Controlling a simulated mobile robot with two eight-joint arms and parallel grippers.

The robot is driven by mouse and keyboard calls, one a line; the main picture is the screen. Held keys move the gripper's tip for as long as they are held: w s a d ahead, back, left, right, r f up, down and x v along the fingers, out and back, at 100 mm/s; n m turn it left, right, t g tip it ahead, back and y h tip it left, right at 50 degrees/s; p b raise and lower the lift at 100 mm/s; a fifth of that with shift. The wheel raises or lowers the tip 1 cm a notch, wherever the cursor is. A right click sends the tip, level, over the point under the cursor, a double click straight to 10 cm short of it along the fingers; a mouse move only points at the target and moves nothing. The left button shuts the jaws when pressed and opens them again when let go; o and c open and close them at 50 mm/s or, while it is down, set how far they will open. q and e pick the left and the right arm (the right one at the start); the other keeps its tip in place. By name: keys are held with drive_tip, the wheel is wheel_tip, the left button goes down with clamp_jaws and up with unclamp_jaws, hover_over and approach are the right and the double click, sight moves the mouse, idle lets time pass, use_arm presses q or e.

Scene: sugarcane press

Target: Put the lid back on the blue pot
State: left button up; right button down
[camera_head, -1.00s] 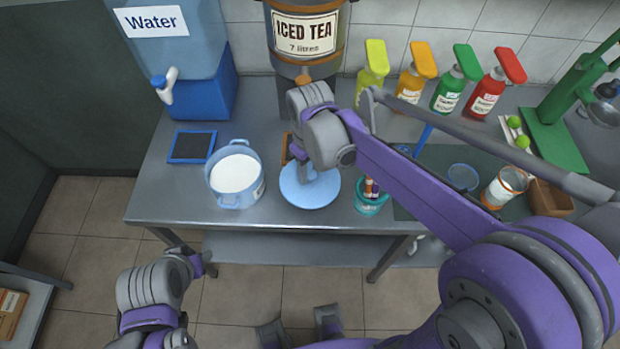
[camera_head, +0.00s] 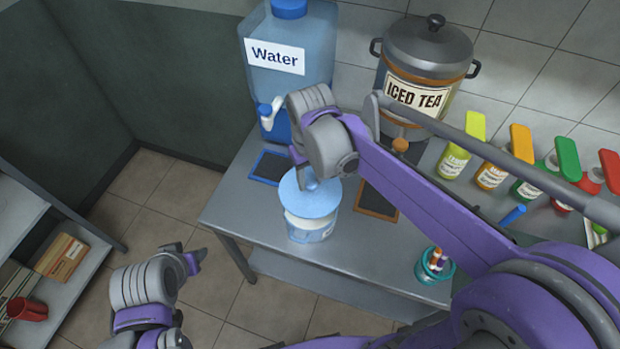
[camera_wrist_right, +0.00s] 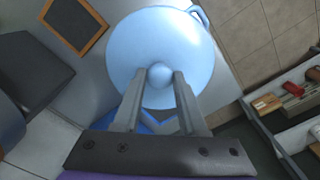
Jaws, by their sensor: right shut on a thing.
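The light blue lid (camera_head: 304,202) is held by its round knob in my right gripper (camera_head: 308,182), which is shut on it. The lid is over the blue pot (camera_head: 312,234) on the steel table. White contents show below the lid's near edge, so the lid looks a little above the rim there. In the right wrist view the lid (camera_wrist_right: 160,40) hides most of the pot, with one pot handle (camera_wrist_right: 201,15) showing past its edge. The knob is between the fingertips (camera_wrist_right: 158,76). My left gripper (camera_head: 194,261) is away from the table at lower left; its jaw opening is unclear.
The water dispenser (camera_head: 285,75) and iced tea urn (camera_head: 425,70) stand behind. A blue-framed board (camera_head: 270,167) and a wood-framed board (camera_head: 377,200) lie near the pot. A teal cup (camera_head: 434,266) stands to the right. A shelf (camera_head: 75,290) stands at left.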

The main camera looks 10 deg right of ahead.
sight(310, 194)
drive_tip(key=shift+a, duration=0.15)
drive_tip(key=shift+s+f+b, duration=0.2)
drive_tip(key=shift+f+b, duration=0.3)
drive_tip(key=shift+f, duration=0.5)
drive_tip(key=shift+f+b, duration=1.1)
drive_tip(key=shift+f, duration=1.1)
use_arm(q)
drive_tip(key=f, duration=0.1)
drive_tip(key=s+f, duration=0.1)
drive_tip(key=f, duration=0.1)
drive_tip(key=s+f, duration=0.1)
drive_tip(key=shift+s+f, duration=0.25)
drive_tip(key=shift+f, duration=0.05)
use_arm(e)
drive_tip(key=shift+w, duration=0.1)
use_arm(q)
drive_tip(key=shift+s+f, duration=0.1)
drive_tip(key=shift+f, duration=0.25)
use_arm(e)
drive_tip(key=shift+f, duration=0.15)
unclamp_jaws()
